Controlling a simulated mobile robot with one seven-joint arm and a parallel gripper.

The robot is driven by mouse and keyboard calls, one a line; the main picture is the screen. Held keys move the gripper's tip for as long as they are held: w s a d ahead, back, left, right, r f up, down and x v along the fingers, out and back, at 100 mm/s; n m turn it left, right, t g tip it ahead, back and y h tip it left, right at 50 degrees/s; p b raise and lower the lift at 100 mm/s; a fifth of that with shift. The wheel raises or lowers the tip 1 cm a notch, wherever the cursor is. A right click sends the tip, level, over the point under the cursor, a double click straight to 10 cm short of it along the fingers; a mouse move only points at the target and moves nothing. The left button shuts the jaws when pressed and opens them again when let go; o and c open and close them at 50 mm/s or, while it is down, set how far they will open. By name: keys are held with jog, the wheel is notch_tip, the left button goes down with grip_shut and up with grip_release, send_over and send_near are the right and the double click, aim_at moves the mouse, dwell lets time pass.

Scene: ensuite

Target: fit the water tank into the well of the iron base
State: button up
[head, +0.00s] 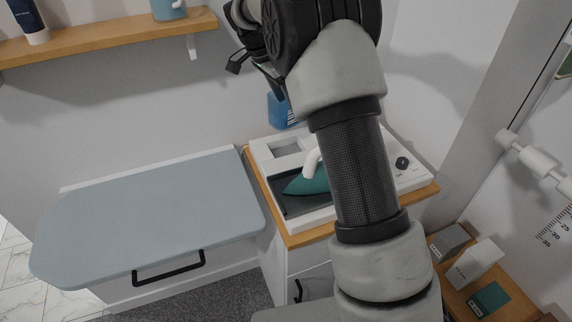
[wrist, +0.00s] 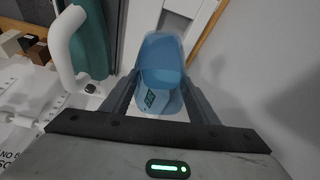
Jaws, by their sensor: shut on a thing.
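The water tank (wrist: 160,62) is a translucent blue container with a small label. In the wrist view it sits between the two fingers of my gripper (wrist: 160,92), which is shut on it. In the head view the tank (head: 281,112) shows just behind the back left corner of the white iron base (head: 262,152), seemingly above it. The well (head: 287,149) is a grey rectangular recess in the base's back left part. The tank appears apart from the well; its exact height is unclear. My arm hides part of the base and most of the gripper in the head view.
A teal iron (head: 308,184) with a white handle rests on the base, beside the well; it also shows in the wrist view (wrist: 92,42). A wooden-topped cabinet (head: 292,240) carries the base. A blue-grey ironing board (head: 150,215) lies left. A shelf (head: 110,42) hangs above.

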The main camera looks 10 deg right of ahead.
jog(key=f+m, duration=0.1)
jog(key=w+f+m+b, duration=0.1)
jog(key=w+f+m+g+b, duration=0.1)
jog(key=f, duration=0.1)
jog(key=shift+d, duration=0.2)
notch_tip(320, 180, down, 10)
jog(key=shift+r, duration=0.15)
jog(key=shift+b, duration=0.35)
jog(key=shift+f, duration=0.3)
jog(key=o, duration=1.3)
jog(key=shift+r, duration=0.1)
jog(key=v, duration=0.7)
jog(key=shift+w+a+r+p, duration=0.1)
jog(key=shift+r+p, duration=0.2)
jog(key=shift+r, duration=0.1)
